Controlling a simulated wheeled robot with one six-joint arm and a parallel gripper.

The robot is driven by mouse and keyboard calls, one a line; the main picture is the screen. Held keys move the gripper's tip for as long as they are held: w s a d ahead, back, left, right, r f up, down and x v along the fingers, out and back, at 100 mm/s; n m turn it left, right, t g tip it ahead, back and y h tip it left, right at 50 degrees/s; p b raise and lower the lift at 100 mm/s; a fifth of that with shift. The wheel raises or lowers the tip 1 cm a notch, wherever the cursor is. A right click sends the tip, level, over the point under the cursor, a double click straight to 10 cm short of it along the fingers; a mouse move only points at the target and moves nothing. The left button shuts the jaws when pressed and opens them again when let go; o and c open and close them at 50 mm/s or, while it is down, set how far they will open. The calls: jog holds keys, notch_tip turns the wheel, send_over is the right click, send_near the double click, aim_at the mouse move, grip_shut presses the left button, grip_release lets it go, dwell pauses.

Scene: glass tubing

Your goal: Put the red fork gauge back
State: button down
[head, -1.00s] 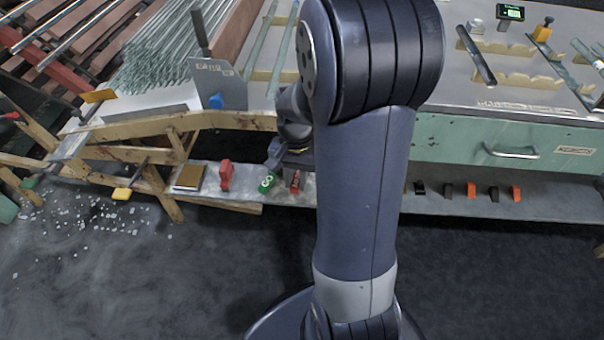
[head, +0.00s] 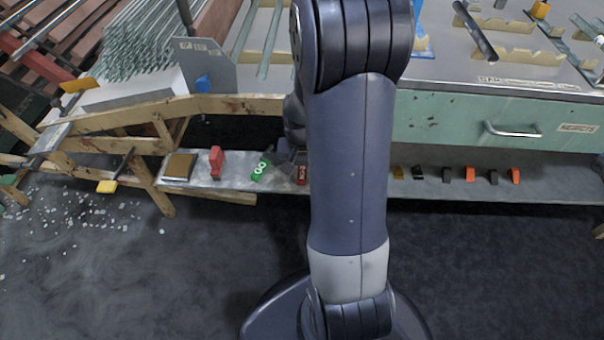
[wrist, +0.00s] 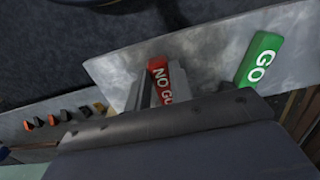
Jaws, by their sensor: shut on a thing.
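The red fork gauge (wrist: 162,78), lettered NO GO, sits between the fingers of my gripper (wrist: 164,90) in the wrist view. My gripper is shut on it. In the head view the red gauge (head: 301,175) shows at the low metal shelf (head: 232,183), partly behind my arm, and my gripper (head: 290,158) is just above it. Whether the gauge touches the shelf I cannot tell. The green GO gauge (head: 261,168) lies on the shelf to the left in the head view; it also shows at the right in the wrist view (wrist: 260,60).
Another red tool (head: 216,162) and a brown-topped block (head: 180,167) stand farther left on the shelf. Several small black and orange pieces (head: 470,174) line the shelf at right. A green drawer front (head: 450,125) and the bench overhang the shelf. Broken glass (head: 90,225) litters the floor at left.

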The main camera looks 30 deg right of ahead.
jog(key=c, duration=1.3)
grip_release()
jog(key=shift+o, duration=0.2)
notch_tip(320, 180, up, 12)
jog(key=p, duration=0.4)
